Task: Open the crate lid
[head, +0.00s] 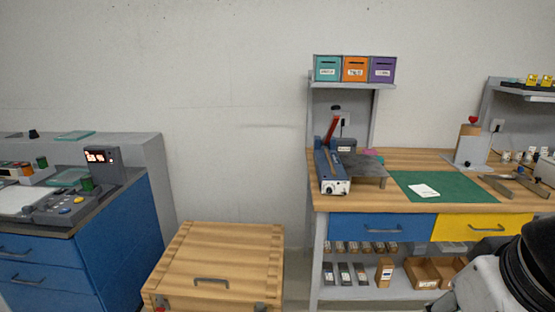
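A wooden crate (160,301) stands at the bottom centre-left of the head view, between the blue cabinet and the workbench. Its slatted wooden lid (222,252) lies flat and closed on top. A dark grey handle (211,281) is fixed near the lid's front edge. Small red and grey fittings, perhaps latches, show at the crate's front at the bottom edge of the picture. The lower part of the crate is out of view. Part of my arm shows at the bottom right, well to the right of the crate. My gripper is not in view.
A blue cabinet (110,244) with control devices stands left of the crate. A workbench (375,201) with a green mat (440,190), blue and yellow drawers and a lower shelf stands to the right. A plain wall is behind. The space above the lid looks clear.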

